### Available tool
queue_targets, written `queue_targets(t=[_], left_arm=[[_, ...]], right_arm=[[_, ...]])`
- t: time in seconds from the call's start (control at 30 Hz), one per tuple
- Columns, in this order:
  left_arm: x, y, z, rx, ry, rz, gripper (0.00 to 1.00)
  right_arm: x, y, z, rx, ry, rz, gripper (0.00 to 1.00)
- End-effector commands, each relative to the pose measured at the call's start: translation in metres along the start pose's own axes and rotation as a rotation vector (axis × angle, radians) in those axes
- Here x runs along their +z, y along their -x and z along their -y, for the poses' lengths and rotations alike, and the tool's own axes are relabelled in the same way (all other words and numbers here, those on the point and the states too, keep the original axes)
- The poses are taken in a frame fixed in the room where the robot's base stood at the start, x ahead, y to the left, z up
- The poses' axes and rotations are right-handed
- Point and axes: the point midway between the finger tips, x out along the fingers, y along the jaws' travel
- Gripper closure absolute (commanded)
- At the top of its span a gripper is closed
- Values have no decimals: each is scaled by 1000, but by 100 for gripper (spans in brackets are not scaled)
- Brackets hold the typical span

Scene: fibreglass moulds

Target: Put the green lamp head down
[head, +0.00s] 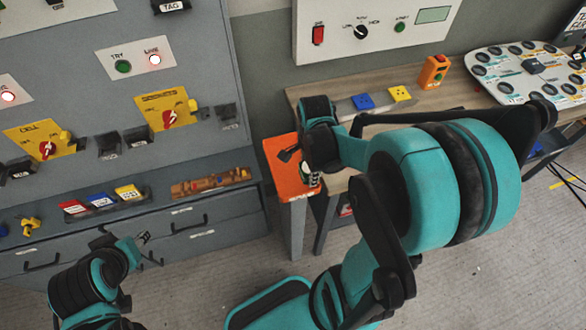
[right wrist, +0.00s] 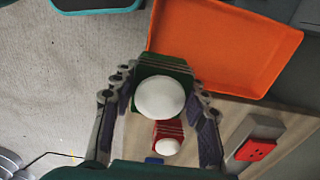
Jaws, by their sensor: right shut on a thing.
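The green lamp head (right wrist: 172,67), with a white dome, sits between the fingers of my right gripper (right wrist: 160,78) in the right wrist view. The fingers are shut on it, one on each side. In the head view my right gripper (head: 300,168) is over the orange tray (head: 280,155) at the left end of the workbench. The green lamp head overlaps the near edge of the tray (right wrist: 225,45) in the right wrist view; I cannot tell whether they touch. My left gripper (head: 141,240) is in front of the grey drawers, too small to tell its opening.
A red lamp head (right wrist: 166,129) with a white dome shows beyond the green one, with a blue piece (right wrist: 153,160) past it. A red block (right wrist: 255,150) is to the right. The workbench (head: 325,97) holds blue and yellow blocks, an orange box (head: 434,71) and a round board (head: 510,75).

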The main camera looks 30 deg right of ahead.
Motion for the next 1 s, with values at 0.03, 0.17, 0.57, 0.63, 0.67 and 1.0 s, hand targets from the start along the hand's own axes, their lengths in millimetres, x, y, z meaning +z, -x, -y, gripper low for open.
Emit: queue_targets(t=[0.03,0.17,0.57,0.63,0.67,1.0], left_arm=[[5,-7,0,0,0,0,60],[10,-14,0,0,0,0,60],[16,-23,0,0,0,0,60],[19,-28,0,0,0,0,60],[21,-30,0,0,0,0,60],[22,-31,0,0,0,0,60]], right_arm=[[6,-12,14,0,4,0,100],[18,-29,40,0,4,0,100],[30,-57,64,0,0,0,100],[30,-69,64,0,0,0,100],[30,-74,64,0,0,0,100],[29,-83,63,0,0,0,100]])
